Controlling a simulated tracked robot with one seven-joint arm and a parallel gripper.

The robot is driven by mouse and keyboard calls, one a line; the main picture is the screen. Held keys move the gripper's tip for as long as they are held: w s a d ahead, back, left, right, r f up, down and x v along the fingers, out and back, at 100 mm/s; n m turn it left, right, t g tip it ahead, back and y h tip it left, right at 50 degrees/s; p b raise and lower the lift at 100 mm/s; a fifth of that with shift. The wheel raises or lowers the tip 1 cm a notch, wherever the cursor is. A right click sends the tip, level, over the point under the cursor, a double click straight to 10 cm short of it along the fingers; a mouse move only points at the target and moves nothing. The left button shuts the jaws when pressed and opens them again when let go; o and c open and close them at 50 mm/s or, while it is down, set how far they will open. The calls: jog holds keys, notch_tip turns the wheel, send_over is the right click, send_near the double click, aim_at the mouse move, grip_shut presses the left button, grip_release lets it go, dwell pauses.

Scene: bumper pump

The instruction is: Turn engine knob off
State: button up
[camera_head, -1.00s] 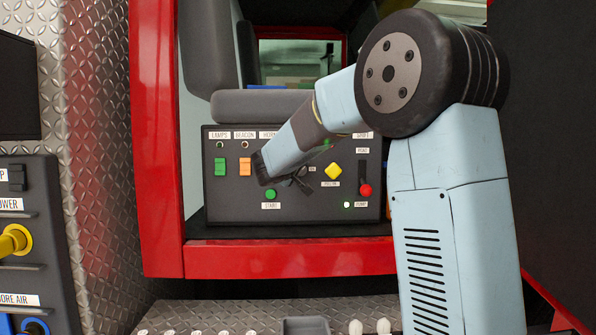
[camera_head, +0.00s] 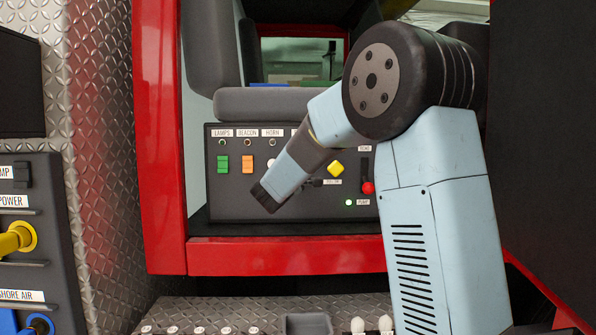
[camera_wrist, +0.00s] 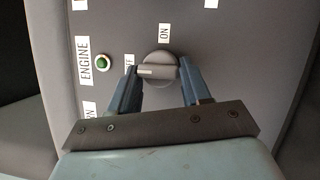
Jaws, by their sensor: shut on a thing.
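The engine knob (camera_wrist: 158,71) is a round grey knob with a raised bar, on a grey panel in the wrist view. Its bar lies crosswise, with a white mark at the left end, towards a partly hidden label beside the left finger. An ON label (camera_wrist: 165,33) is above the knob. My gripper (camera_wrist: 160,74) has one blue finger on each side of the knob and is shut on its bar. In the head view my arm covers the part of the panel around the knob, and the knob cannot be made out clearly.
A green lamp (camera_wrist: 103,62) sits beside the ENGINE label (camera_wrist: 85,60). In the head view the control panel (camera_head: 230,208) carries green (camera_head: 222,164) and orange (camera_head: 247,164) switches, a yellow button (camera_head: 336,168) and a red-knobbed lever (camera_head: 368,188). A red frame (camera_head: 280,257) borders it.

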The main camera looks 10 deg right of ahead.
jog(key=shift+w+d+f+n, duration=0.1)
jog(key=shift+f+n, duration=0.2)
jog(key=shift+n, duration=0.1)
jog(key=o, duration=0.8)
jog(key=shift+o, duration=0.8)
jog(key=shift+w, duration=0.2)
jog(key=shift+s+r, duration=0.1)
jog(key=v, duration=1.3)
jog(key=shift+s+a+f, duration=0.25)
jog(key=shift+s+f, duration=0.05)
jog(key=shift+s, duration=0.1)
